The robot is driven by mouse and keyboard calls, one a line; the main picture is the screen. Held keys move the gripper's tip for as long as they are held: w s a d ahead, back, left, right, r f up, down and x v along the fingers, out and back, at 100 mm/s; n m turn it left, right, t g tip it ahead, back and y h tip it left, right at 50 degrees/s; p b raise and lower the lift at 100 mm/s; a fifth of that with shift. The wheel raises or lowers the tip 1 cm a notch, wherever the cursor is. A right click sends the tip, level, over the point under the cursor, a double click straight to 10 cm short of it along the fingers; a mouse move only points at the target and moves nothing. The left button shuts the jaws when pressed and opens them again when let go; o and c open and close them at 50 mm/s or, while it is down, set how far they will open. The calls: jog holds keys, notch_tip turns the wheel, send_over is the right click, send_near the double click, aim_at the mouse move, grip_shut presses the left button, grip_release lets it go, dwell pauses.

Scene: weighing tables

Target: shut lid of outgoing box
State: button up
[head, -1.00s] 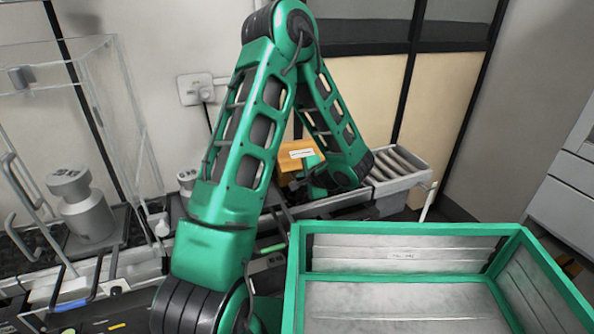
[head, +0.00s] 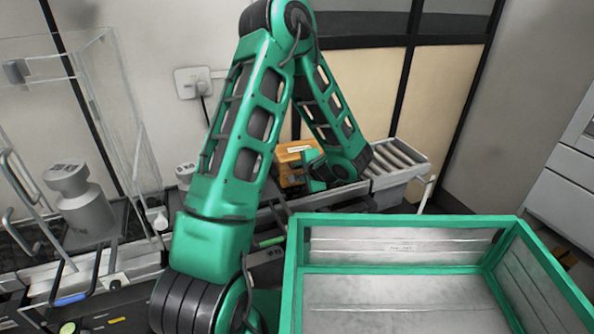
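The outgoing box, an orange-brown box with a white label (head: 290,155), stands on the bench behind my arm, at the left end of the roller conveyor. Only part of it shows, because my arm covers much of it, and I cannot tell how far its lid is open. My gripper (head: 314,180) is down at the right side of the box, close to it or touching it. Its fingers are dark, small and partly hidden, so their opening does not show.
A roller conveyor (head: 396,166) lies right of the box. A green-framed metal tray (head: 400,232) fills the lower right foreground. A glass enclosure (head: 118,110) and a grey weight (head: 82,207) stand at the left. A socket (head: 193,83) is on the wall.

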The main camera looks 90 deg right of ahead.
jog(key=v, duration=1)
jog(key=shift+a+r, duration=0.2)
jog(key=shift+a, duration=0.1)
jog(key=shift+s, duration=0.1)
